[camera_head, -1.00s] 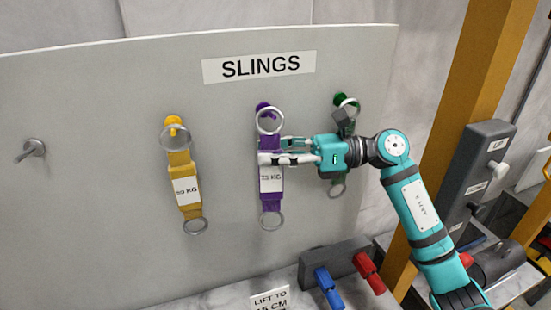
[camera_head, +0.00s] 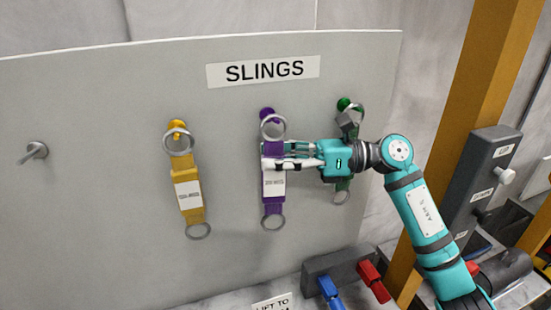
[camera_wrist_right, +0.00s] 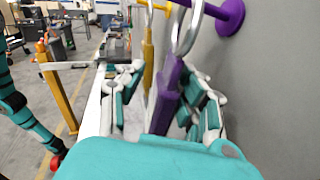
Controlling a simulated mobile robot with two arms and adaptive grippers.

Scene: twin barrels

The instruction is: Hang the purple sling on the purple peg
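The purple sling (camera_head: 273,205), a strap with metal rings at both ends and a white label, hangs upright on the grey board. Its upper ring (camera_head: 273,127) is at the purple peg (camera_head: 267,114). In the right wrist view, the ring (camera_wrist_right: 187,30) appears looped over the stem of the purple peg (camera_wrist_right: 230,15). My right gripper (camera_head: 276,155) is at the sling's upper part, below the ring. In the right wrist view, its fingers (camera_wrist_right: 165,95) stand apart on both sides of the strap, with a visible gap on the left. My left gripper is out of view.
A yellow sling (camera_head: 188,195) hangs left of the purple one. A green sling (camera_head: 345,120) hangs right, partly behind my right gripper. A bare metal peg (camera_head: 35,150) is at far left. A grey block with blue and red handles (camera_head: 340,270) sits below.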

